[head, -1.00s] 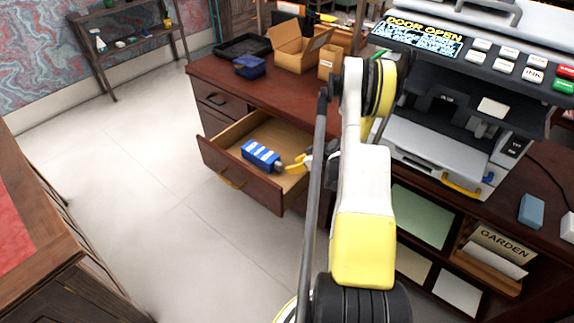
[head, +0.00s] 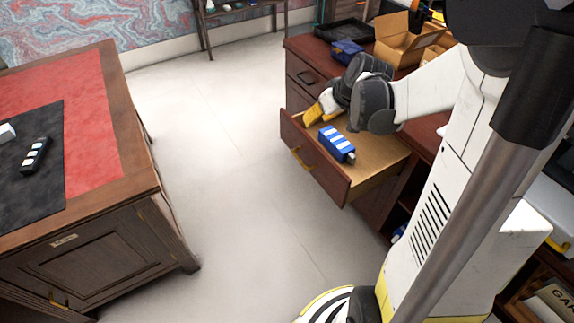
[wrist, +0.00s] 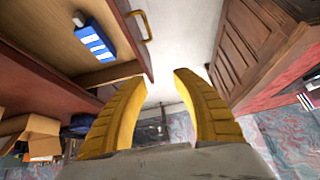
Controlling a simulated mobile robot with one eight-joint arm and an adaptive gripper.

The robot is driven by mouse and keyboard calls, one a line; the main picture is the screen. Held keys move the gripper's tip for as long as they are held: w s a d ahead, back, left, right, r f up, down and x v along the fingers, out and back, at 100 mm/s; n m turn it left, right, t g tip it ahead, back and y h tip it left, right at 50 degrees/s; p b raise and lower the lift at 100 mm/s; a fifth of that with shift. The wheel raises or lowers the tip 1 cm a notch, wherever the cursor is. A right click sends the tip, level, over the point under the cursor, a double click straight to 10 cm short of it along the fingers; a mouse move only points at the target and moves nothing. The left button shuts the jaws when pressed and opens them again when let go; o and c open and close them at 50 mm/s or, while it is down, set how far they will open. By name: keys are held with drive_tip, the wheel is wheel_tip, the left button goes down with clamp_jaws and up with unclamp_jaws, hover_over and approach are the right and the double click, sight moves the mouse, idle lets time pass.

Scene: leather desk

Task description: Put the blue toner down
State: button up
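The blue toner (head: 337,144), a blue box with white stripes and a pale nozzle, lies inside the open drawer (head: 315,160) near its front wall. It also shows in the wrist view (wrist: 96,42), at the upper left. My gripper (head: 312,117) is apart from it, near the drawer's left front corner in the head view. In the wrist view the yellow fingers (wrist: 160,82) are spread with nothing between them. The toner is held by nothing. My arm hides part of the drawer's back.
A desk with a red leather top (head: 95,120) stands at left, carrying a black mat (head: 30,190) and a small device (head: 35,155). A cardboard box (head: 400,45), a blue bin (head: 346,52) and a black tray (head: 342,30) sit above the drawer. Clear floor lies between.

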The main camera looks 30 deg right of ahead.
drive_tip(key=s+a+r, duration=0.3)
drive_tip(key=s+a, duration=0.6)
drive_tip(key=s+a+r, duration=0.4)
drive_tip(key=s+a, duration=0.4)
drive_tip(key=a, duration=0.1)
drive_tip(key=shift+s+a+r+h, duration=0.2)
drive_tip(key=shift+s+a+h, duration=0.1)
drive_tip(key=shift+s+a, duration=0.1)
drive_tip(key=shift+d, duration=0.1)
